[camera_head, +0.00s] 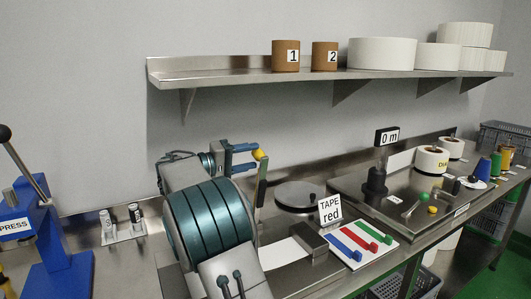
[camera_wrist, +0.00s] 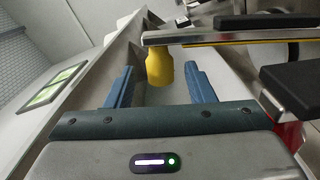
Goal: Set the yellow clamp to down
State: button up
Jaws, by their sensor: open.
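In the wrist view the yellow knob (camera_wrist: 160,70) sits between my fingers, with a gap on each side. The bar (camera_wrist: 225,37), with a yellow lower edge, runs from it to the right. The lever's lower end is hidden behind my arm.
A tape sign (camera_head: 330,209) and a tray of red, blue and green levers (camera_head: 347,257) lie right of my arm. A round steel plate (camera_head: 299,195) is behind. A blue press (camera_head: 60,250) stands at left. The shelf (camera_head: 230,77) hangs above.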

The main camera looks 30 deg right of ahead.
jog(key=shift+w+d+p, duration=0.1)
jog(key=shift+d+p, duration=0.2)
jog(key=shift+d, duration=2.5)
grip_shut()
